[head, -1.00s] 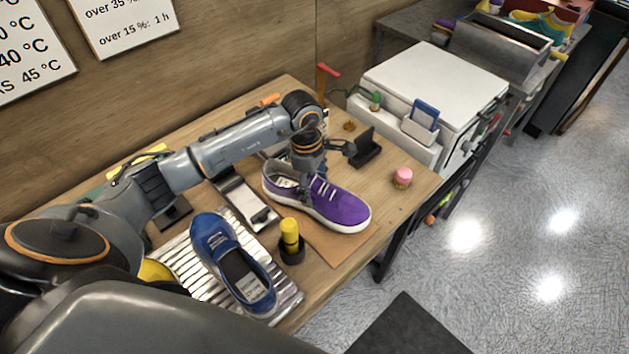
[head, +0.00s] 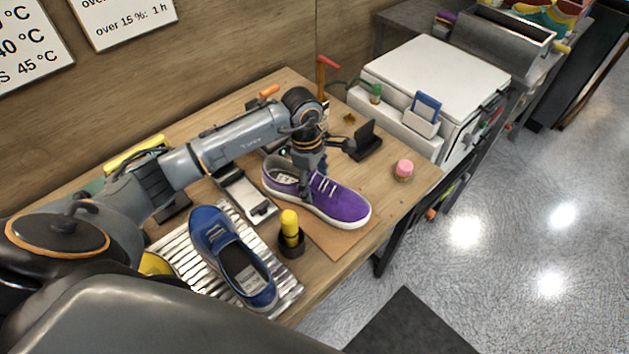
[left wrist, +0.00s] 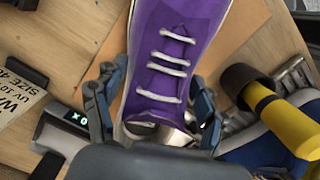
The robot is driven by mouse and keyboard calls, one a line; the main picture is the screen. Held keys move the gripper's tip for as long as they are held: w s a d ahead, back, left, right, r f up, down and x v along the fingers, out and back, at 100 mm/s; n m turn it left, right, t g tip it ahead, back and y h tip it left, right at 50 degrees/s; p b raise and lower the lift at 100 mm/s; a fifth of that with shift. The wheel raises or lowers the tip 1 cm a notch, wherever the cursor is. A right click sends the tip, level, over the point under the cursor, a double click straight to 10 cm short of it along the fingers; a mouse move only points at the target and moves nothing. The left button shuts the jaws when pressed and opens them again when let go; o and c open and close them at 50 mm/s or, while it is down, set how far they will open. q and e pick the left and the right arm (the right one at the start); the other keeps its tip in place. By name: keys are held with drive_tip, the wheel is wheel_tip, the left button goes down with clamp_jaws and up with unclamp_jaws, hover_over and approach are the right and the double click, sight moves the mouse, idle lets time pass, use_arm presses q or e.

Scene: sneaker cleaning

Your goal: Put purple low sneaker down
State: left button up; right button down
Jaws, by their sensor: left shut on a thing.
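The purple low sneaker (head: 338,204) has white laces and a white sole. It is over a brown mat (head: 346,243) on the wooden table, toe pointing to the lower right. My left gripper (head: 308,189) comes down on the sneaker from above and is shut on it around the collar and tongue. In the left wrist view the purple sneaker (left wrist: 180,45) runs up from between the two fingers (left wrist: 152,108). Whether its sole rests fully on the mat I cannot tell. My right gripper is not in view.
A blue sneaker (head: 228,247) lies on a ribbed metal rack (head: 187,264). The table's front edge is near.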

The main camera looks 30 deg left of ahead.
use_arm(q)
drive_tip(key=shift+f, duration=0.1)
drive_tip(key=o, duration=1.7)
drive_tip(key=r, duration=0.4)
drive_tip(key=a+r, duration=0.1)
drive_tip(key=r, duration=0.7)
drive_tip(key=shift+a, duration=0.25)
drive_tip(key=shift+s, duration=0.1)
